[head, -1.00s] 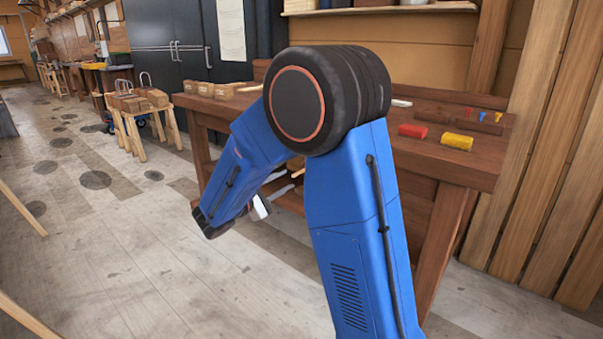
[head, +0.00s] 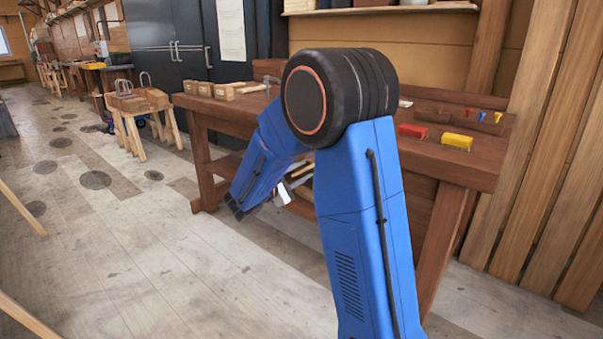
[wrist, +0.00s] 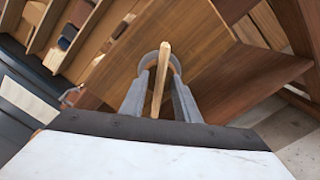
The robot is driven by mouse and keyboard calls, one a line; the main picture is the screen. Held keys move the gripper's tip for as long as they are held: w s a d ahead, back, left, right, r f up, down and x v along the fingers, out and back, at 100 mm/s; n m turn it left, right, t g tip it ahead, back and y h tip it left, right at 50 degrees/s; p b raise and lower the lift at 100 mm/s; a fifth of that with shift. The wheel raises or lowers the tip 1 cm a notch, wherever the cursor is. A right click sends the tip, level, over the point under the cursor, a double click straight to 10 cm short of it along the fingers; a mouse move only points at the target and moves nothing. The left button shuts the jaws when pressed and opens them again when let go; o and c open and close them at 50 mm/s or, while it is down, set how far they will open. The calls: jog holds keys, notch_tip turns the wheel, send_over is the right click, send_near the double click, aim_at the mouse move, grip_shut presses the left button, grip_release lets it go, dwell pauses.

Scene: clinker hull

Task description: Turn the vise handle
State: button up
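In the wrist view a pale wooden bar, seemingly the vise handle (wrist: 161,80), runs lengthwise between the two grey fingers of my gripper (wrist: 160,88). The fingers stand apart, with gaps showing on both sides of the bar; I see no clear contact. A grey rounded shape lies around the bar's far end; whether it belongs to the vise I cannot tell. In the head view my blue arm hides most of the vise area at the workbench's front (head: 452,170). Only a small white and dark part of my wrist shows low beside the arm.
The bench top holds a red block (head: 412,131), a yellow block (head: 456,141) and several wooden blocks (head: 222,91) at the left. The plank floor (head: 150,250) before the bench is clear.

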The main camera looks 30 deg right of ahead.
grip_shut()
jog(key=m, duration=0.3)
jog(key=shift+f+m, duration=0.15)
jog(key=shift+m, duration=0.25)
jog(key=shift+s+f+m, duration=0.1)
jog(key=shift+m, duration=1.6)
grip_release()
